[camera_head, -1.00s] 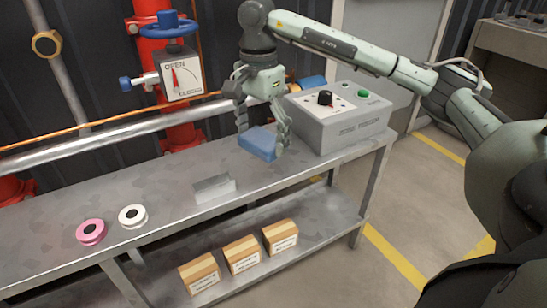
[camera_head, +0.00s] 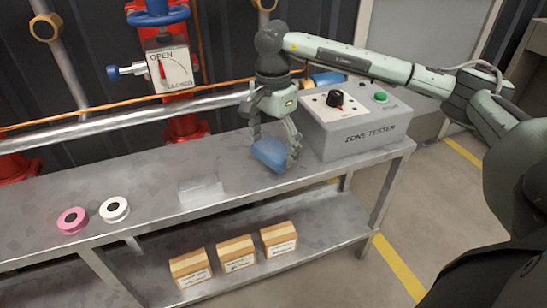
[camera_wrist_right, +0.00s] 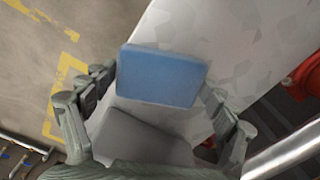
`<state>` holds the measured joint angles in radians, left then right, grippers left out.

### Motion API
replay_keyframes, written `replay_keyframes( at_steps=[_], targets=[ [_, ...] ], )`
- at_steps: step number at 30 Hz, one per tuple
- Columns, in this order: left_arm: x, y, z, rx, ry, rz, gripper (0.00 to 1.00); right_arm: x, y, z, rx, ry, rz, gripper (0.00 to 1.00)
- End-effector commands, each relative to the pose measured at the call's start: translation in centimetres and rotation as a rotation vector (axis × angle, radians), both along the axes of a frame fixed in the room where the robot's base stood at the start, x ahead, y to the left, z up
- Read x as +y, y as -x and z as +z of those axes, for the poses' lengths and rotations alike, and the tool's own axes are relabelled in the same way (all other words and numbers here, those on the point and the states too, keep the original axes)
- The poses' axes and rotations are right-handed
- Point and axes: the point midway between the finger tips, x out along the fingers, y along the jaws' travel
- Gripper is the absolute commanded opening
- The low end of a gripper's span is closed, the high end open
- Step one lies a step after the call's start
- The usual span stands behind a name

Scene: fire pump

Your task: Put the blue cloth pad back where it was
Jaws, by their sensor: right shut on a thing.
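The blue cloth pad (camera_head: 271,154) is held in my right gripper (camera_head: 273,145) over the bench top, just left of the grey zone tester. The pad is tilted, and I cannot tell whether its lower edge touches the bench. In the right wrist view the pad (camera_wrist_right: 162,76) sits between the two fingers of the right gripper (camera_wrist_right: 160,88), its broad face showing. My left gripper is not in view.
The zone tester (camera_head: 360,137) stands close to the right of the gripper. A small metal block (camera_head: 200,191), a white roll (camera_head: 114,209) and a pink roll (camera_head: 72,220) are on the metal bench (camera_head: 150,180). Boxes (camera_head: 236,252) sit on the lower shelf. Red pipework (camera_head: 183,128) stands behind.

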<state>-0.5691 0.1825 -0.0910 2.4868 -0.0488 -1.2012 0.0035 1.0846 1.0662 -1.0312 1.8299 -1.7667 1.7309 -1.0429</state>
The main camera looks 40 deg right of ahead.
Motion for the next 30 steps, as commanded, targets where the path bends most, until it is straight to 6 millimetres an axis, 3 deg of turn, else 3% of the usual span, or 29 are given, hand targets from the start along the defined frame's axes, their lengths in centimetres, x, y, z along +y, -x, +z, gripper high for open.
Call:
replay_keyframes(
  at_steps=[6,20,21,24,30],
  targets=[
    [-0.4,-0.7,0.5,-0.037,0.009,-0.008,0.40,0.0,0.1,-3.0,0.003,0.000,0.000,0.54],
    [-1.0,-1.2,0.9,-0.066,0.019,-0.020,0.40,0.0,0.0,-3.3,0.000,0.000,0.000,0.54],
    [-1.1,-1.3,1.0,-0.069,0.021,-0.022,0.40,0.0,0.0,-3.3,0.000,0.000,0.000,0.89],
    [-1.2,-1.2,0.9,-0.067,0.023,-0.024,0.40,0.0,0.0,-3.3,0.000,0.000,0.000,1.00],
    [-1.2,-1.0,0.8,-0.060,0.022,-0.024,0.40,0.0,0.0,-3.3,0.000,0.000,0.000,1.00]
  ],
)
